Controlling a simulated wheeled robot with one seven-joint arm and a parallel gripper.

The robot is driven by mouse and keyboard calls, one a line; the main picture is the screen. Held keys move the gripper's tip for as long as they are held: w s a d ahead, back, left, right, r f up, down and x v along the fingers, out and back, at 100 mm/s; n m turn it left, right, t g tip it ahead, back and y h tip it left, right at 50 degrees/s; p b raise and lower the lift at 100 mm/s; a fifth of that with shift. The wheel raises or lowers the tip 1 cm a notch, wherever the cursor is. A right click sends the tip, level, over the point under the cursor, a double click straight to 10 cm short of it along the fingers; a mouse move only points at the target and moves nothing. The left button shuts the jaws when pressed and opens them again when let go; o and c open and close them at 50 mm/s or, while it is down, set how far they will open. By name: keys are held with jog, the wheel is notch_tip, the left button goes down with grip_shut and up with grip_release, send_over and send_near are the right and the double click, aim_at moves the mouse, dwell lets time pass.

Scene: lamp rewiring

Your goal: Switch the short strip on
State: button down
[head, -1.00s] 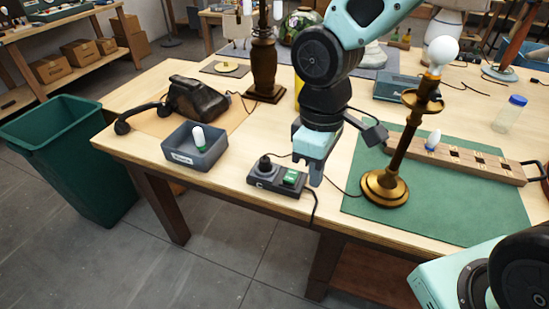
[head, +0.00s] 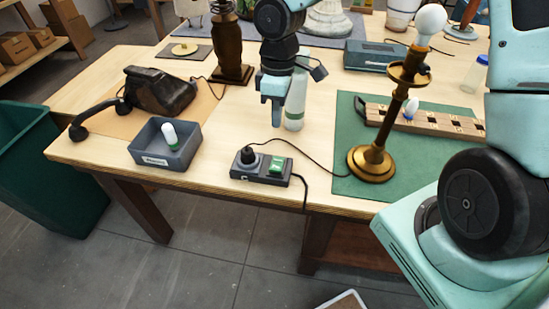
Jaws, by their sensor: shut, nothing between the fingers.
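The short strip (head: 261,169) lies near the front edge of the wooden table. Whether the switch is pressed is too small to tell. A black cord runs from the strip toward the brass lamp (head: 376,160), whose white bulb (head: 431,21) looks unlit. Another cord drops over the front edge. My gripper (head: 276,124) points down, shut and empty, above and behind the strip, apart from it.
A white bottle (head: 295,105) stands just behind my gripper. A grey bin (head: 165,150) with a bulb in it and a black telephone (head: 160,92) are at left. A green mat (head: 350,128) bears the lamp and a wooden rack (head: 445,122). Bare table lies left of the strip.

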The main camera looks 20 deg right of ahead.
aim_at(275, 169)
jog(key=f, duration=0.4)
jog(key=s+f, duration=0.1)
jog(key=f, duration=0.4)
jog(key=a+f+p, duration=0.1)
jog(key=f, duration=0.3)
jog(key=shift+s+f, duration=0.25)
jog(key=shift+f, duration=0.1)
jog(key=shift+f, duration=0.2)
jog(key=shift+w+d+r+p, duration=0.3)
jog(key=shift+w+d+p, duration=0.15)
jog(key=shift+w, duration=0.1)
jog(key=shift+r, duration=0.1)
